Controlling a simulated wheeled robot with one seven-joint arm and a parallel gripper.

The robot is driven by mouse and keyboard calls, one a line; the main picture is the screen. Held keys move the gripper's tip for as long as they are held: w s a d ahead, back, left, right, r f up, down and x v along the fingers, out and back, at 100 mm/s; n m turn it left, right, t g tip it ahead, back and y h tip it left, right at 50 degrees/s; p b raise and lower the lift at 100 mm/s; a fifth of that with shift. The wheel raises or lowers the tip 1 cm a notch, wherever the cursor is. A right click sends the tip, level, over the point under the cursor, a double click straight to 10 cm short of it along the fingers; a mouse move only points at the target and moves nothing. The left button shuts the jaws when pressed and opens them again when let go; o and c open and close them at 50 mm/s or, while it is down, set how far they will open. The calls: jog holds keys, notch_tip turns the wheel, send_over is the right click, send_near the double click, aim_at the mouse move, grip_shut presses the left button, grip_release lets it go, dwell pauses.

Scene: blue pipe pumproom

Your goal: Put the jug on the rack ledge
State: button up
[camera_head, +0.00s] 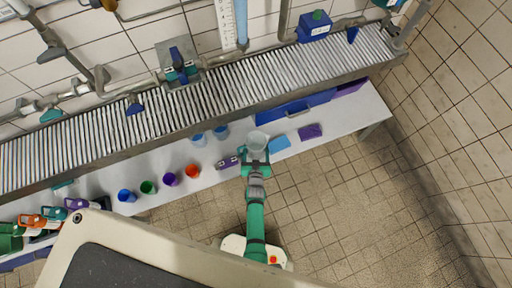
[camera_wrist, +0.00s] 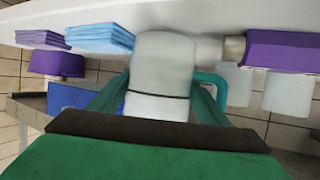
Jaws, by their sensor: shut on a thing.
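In the wrist view the jug (camera_wrist: 164,72) fills the space between the fingers and looks upright relative to the gripper. I cannot tell whether its base touches the bench. The long slatted metal rack (camera_head: 270,88) runs along the wall behind and above the bench; the stretch behind the jug looks bare.
A purple bottle (camera_head: 228,162) lies close left of the jug, and blue cloths (camera_head: 279,143) and purple cloths (camera_head: 310,131) are to its right. Several coloured cups, including a red one (camera_head: 193,171), stand farther left. A blue box (camera_head: 314,27) is behind the rack.

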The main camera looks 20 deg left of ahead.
jog(key=shift+f, duration=0.6)
jog(key=shift+w, duration=0.1)
jog(key=o, duration=1.7)
jog(key=shift+f, duration=0.15)
jog(key=shift+d, duration=0.1)
jog(key=w+d+r+v, duration=0.1)
jog(key=r+v, duration=0.1)
jog(key=v, duration=0.9)
jog(key=w+d+r+v, duration=0.1)
jog(key=v, duration=1)
jog(key=s+d+r+m+h, duration=0.1)
jog(key=s+r, duration=0.3)
jog(key=r, duration=0.5)
jog(key=s+d+r+m+t+h, duration=0.1)
jog(key=s+d+r, duration=0.1)
jog(key=r, duration=0.8)
jog(key=s+d+r+m+t+h, duration=0.1)
jog(key=s+d+r, duration=0.1)
jog(key=s+r, duration=0.3)
notch_tip(320, 180, up, 5)
jog(key=shift+s+f, duration=0.1)
jog(key=shift+s, duration=0.2)
